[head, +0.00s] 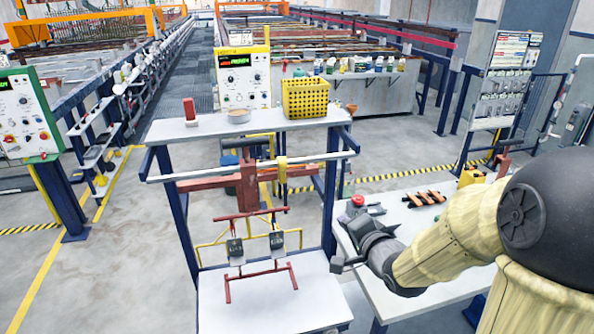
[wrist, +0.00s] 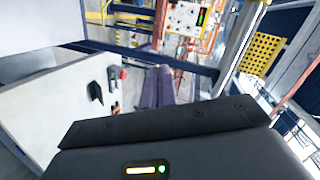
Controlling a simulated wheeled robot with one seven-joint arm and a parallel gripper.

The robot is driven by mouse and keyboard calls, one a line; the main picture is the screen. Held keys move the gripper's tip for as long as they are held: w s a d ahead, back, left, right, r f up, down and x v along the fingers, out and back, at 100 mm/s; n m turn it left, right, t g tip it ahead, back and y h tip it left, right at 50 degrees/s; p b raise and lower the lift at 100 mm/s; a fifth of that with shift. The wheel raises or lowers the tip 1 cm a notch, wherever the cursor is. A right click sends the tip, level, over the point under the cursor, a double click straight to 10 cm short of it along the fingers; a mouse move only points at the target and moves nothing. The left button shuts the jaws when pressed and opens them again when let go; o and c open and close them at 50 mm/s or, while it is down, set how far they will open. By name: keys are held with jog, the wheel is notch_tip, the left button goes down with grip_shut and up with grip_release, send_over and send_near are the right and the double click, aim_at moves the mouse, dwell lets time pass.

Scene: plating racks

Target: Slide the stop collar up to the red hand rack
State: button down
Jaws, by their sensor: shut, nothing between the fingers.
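A yellow stop collar (head: 281,170) sits around the silver horizontal bar (head: 215,172) of the blue-legged stand, right of the bar's middle. The red hand rack (head: 229,289) shows below the bar with two dark plates (head: 235,250) on it; its upper link to the bar is hard to make out. The collar is to the right of the rack's centre, with a gap along the bar. My gripper (head: 340,265) is shut and empty, right of the stand and lower than the bar, apart from the collar. Its closed fingers (wrist: 160,86) show in the wrist view.
A white side table (head: 400,250) under my arm carries a red button (head: 358,200) and orange-and-black tools (head: 425,198). The stand's right blue post (head: 330,200) is near my gripper.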

aim_at(282, 175)
notch_tip(282, 175, up, 7)
jog(key=a+m+t+y, duration=0.2)
jog(key=y, duration=0.1)
jog(key=shift+a+f+y+p, duration=0.2)
jog(key=shift+y+p, duration=0.1)
jog(key=shift+p, duration=0.15)
jog(key=shift+w, duration=0.15)
jog(key=w+a+p, duration=0.5)
jog(key=w+a, duration=0.2)
jog(key=a, duration=0.1)
jog(key=shift+w+a, duration=0.3)
jog(key=shift+a, duration=0.1)
jog(key=shift+s, duration=0.1)
